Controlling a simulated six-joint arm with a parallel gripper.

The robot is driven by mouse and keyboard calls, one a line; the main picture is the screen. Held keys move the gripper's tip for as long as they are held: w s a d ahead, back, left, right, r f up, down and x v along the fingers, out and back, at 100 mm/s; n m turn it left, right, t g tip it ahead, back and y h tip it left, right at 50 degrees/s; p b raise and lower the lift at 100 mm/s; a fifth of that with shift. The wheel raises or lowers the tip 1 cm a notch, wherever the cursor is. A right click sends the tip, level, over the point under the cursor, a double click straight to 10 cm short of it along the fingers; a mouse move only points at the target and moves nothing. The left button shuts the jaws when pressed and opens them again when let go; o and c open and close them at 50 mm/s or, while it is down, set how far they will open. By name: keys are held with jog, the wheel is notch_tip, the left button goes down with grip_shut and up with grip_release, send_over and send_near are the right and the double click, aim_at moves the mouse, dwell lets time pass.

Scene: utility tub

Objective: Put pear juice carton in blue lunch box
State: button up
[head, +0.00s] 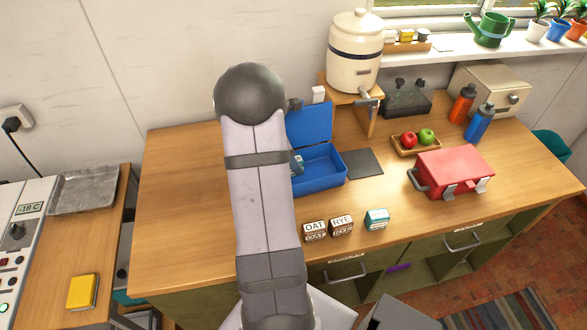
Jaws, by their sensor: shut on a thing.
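The blue lunch box (327,168) stands open on the wooden counter, its lid (310,124) raised at the back. My arm crosses in front and hides the box's left part. Most of my gripper is hidden behind the arm. A small grey-blue and white piece (297,163) shows at the arm's right edge, over the left part of the box. It looks like the held carton or part of my gripper; I cannot read a label. I cannot tell whether it touches the box. A teal and white carton (377,219) stands at the counter's front edge; its label is too small to read.
Boxes marked OAT (315,230) and RYE (342,226) stand near the front edge. A dark mat (364,163) lies right of the lunch box. Farther right are a fruit tray (416,149) and a red toolbox-like case (455,170). The counter's left side is clear.

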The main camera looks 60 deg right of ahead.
jog(key=shift+f+p, duration=0.4)
jog(key=shift+f, duration=1.4)
jog(key=shift+f, duration=0.2)
jog(key=o, duration=1.1)
jog(key=shift+r, duration=0.1)
jog(key=b+v, duration=0.2)
jog(key=v, duration=1)
jog(key=shift+r, duration=0.1)
